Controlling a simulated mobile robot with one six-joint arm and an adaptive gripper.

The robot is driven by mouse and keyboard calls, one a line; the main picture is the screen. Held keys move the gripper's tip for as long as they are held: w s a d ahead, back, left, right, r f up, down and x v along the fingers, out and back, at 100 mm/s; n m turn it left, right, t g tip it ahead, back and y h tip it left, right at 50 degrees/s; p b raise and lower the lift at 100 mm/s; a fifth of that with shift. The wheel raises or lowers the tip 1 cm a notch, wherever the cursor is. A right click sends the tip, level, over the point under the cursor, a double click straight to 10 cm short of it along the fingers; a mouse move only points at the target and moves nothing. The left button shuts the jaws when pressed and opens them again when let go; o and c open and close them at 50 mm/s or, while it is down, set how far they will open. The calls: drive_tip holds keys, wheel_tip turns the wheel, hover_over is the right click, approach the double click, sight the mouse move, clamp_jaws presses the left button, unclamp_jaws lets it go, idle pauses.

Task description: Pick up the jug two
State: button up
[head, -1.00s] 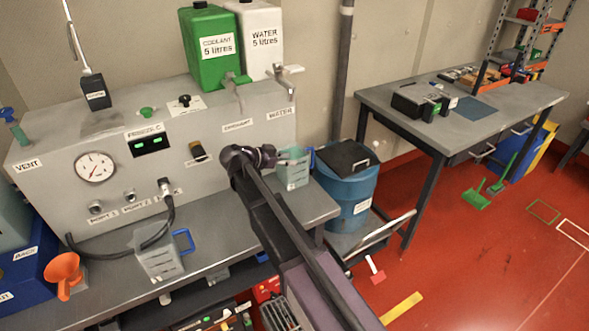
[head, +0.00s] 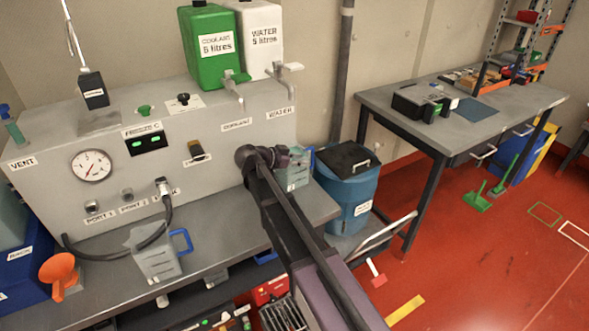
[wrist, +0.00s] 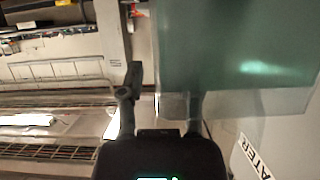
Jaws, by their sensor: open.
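Two pale jugs with blue handles stand on the grey bench. One jug (head: 298,176) is at the bench's right end below the water tap, partly hidden by my arm. The other jug (head: 155,262) stands at the front left by a black hose. I cannot read a number on either. In the wrist view a translucent greenish jug wall (wrist: 235,50) fills the upper right, close to the right finger. I cannot tell whether they touch.
The grey panel (head: 60,190) with a gauge stands behind the bench. Green coolant (head: 205,70) and white water containers (head: 262,75) sit on top, their taps above the right end. An orange funnel (head: 58,270) is at left. A blue bin (head: 345,200) stands just right of the bench.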

clamp_jaws()
drive_tip(key=shift+r, duration=0.15)
idle(0.4)
drive_tip(key=shift+r+p, duration=1.65)
drive_tip(key=shift+p, duration=0.15)
drive_tip(key=s+d+r+p, duration=0.1)
drive_tip(key=s+d, duration=0.3)
drive_tip(key=s, duration=1.1)
drive_tip(key=shift+s+r, duration=0.2)
drive_tip(key=shift+d, duration=0.1)
